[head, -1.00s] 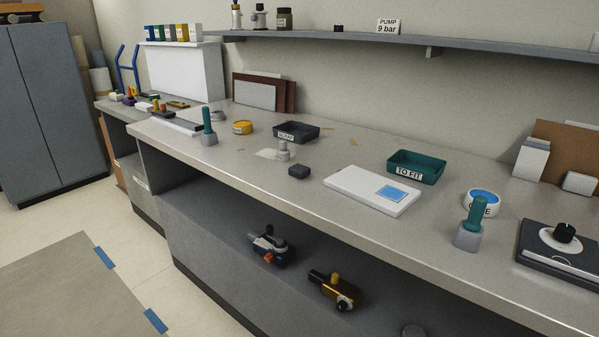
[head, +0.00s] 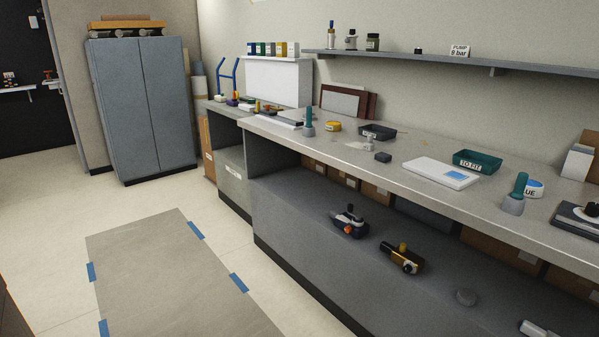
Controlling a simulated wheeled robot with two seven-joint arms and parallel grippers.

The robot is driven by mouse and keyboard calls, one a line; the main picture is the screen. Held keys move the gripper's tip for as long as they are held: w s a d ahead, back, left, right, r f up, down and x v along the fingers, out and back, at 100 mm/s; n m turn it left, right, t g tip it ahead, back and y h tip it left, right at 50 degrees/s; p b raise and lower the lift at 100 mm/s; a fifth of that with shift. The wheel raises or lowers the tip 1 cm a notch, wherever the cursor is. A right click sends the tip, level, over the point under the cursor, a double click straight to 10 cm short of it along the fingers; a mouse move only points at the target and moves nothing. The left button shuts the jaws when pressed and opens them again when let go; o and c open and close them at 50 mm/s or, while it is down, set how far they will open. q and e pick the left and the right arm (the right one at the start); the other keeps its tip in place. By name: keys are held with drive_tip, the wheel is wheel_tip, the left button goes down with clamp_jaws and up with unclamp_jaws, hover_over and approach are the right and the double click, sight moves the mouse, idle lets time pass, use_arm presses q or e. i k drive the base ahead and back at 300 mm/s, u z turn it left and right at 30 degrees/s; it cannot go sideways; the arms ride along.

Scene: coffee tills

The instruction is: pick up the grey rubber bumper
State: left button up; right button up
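A small dark grey block (head: 383,157) lies on the workbench (head: 340,152), in front of the black tray (head: 378,131). A low round grey piece (head: 466,297) lies on the lower shelf (head: 320,215) under the bench top, right of a black and orange device (head: 402,258). I cannot tell for sure which of these two is the rubber bumper. Neither of my grippers shows in the head view.
A teal tray marked TO FIT (head: 477,161) and a white scale (head: 440,173) stand on the bench. Another dark device (head: 349,221) lies on the lower shelf. A grey cabinet (head: 145,105) stands back left. The floor mat (head: 170,270) is clear.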

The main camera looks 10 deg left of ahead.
sight(383, 156)
drive_tip(key=u, duration=0.95)
drive_tip(key=i, duration=1.95)
drive_tip(key=z, duration=0.75)
